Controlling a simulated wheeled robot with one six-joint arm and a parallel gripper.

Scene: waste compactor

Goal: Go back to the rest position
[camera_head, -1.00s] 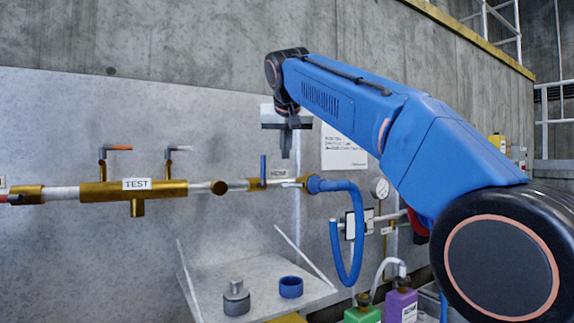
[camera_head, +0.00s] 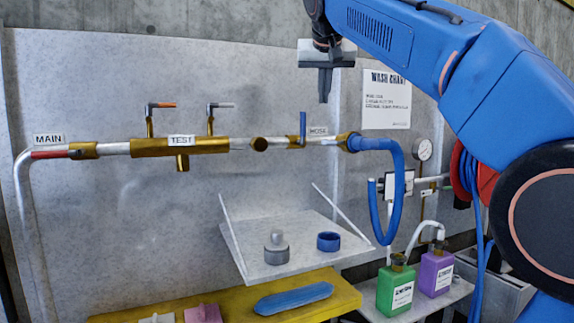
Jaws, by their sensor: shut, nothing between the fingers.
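My gripper (camera_head: 325,98) hangs from my blue arm at the upper middle of the head view, pointing down. Its fingers are shut with nothing between them. It is in front of the grey wall panel, above the blue hose end and left of the wash chart (camera_head: 386,100). It appears apart from the pipe and hose. The brass pipe with the TEST label (camera_head: 181,141) runs across the panel at left, with a MAIN label (camera_head: 48,139) at its left end. The blue hose (camera_head: 398,170) is on the pipe's right end, by the HOSE label (camera_head: 318,131), and loops down.
A small tilted-looking shelf (camera_head: 300,262) holds a grey fitting (camera_head: 277,250) and a blue ring (camera_head: 328,241). Below, a yellow ledge (camera_head: 240,300) carries a blue oblong item (camera_head: 294,298). Green (camera_head: 395,290) and purple (camera_head: 435,272) bottles stand at right near a gauge (camera_head: 423,149).

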